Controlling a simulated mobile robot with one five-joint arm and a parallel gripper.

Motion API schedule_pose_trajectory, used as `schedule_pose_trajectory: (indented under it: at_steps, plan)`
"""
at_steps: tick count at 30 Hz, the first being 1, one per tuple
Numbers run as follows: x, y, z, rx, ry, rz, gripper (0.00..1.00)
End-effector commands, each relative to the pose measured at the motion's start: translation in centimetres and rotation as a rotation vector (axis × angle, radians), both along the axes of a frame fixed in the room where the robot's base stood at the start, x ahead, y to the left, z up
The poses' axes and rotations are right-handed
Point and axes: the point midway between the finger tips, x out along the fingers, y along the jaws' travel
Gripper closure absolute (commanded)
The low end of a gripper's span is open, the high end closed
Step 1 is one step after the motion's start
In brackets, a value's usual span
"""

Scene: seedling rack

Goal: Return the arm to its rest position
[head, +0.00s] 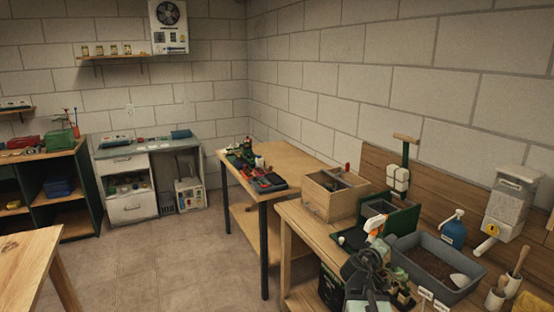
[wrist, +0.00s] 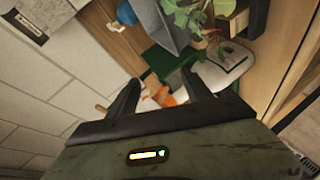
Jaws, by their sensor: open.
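My gripper (wrist: 160,82) shows in the wrist view with its two dark fingers spread apart and nothing between them that I can tell is held. In the head view my dark arm (head: 366,270) stands at the lower right, in front of the workbench, and hides part of it. The gripper's fingers are hard to make out there. In the wrist view the bench top and wall appear strongly tilted.
A grey tub (head: 437,268) of soil, a wooden box (head: 330,205) and a white and orange spray bottle (head: 376,224) stand on the bench near my arm. A leafy plant (wrist: 188,18) shows in the wrist view. The floor (head: 170,265) at left is clear.

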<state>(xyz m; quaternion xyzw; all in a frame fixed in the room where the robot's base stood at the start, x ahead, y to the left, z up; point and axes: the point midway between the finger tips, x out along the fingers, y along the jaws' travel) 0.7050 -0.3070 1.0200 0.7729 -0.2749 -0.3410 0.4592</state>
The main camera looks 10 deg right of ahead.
Motion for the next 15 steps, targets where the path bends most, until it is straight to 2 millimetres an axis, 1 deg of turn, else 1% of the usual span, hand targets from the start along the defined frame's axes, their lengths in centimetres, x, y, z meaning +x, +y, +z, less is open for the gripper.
schedule_pose_trajectory:
  at_steps: [1,2,3,5,6,8,9,11,12,15]
  plan:
    - [0.7,4.3,-1.3,0.112,0.011,0.003,0.42]
    - [0.7,6.6,-2.6,0.187,0.025,-0.005,0.42]
    - [0.5,9.6,-4.4,0.288,0.053,-0.018,0.42]
    - [-0.3,14.1,-7.1,0.438,0.111,-0.042,0.42]
    - [-1.2,17.0,-8.9,0.537,0.161,-0.062,0.42]
    - [-3.1,20.9,-11.3,0.678,0.247,-0.096,0.42]
    - [-4.5,23.2,-12.7,0.768,0.309,-0.123,0.42]
    - [-6.9,26.0,-14.4,0.898,0.406,-0.171,0.42]
    - [-8.5,27.5,-15.1,0.972,0.468,-0.200,0.42]
    - [-11.3,30.4,-15.8,1.090,0.591,-0.244,0.42]
